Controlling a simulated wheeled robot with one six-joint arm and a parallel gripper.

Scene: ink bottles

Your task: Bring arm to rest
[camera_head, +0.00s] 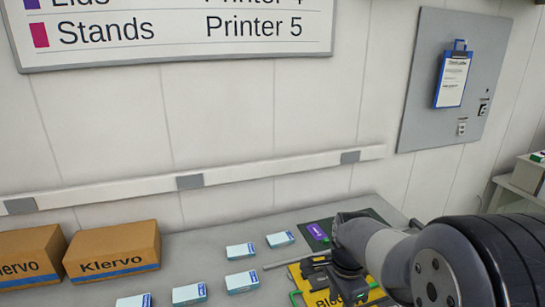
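My arm reaches in from the right edge, and its grey wrist hangs over the right part of the grey table (214,258). My gripper (348,290) points down in front of a yellow labelled area (318,298) and covers part of it. The fingertips are dark and partly lost against the things behind them, so I cannot tell whether they are open or shut, or whether they hold anything.
A dark mat (377,214) with a purple label (317,231) lies behind my gripper. Several small white-and-blue boxes (241,251) lie left of it. Two Klervo cartons (115,250) stand at the left. A wall rail (240,173) runs above the table.

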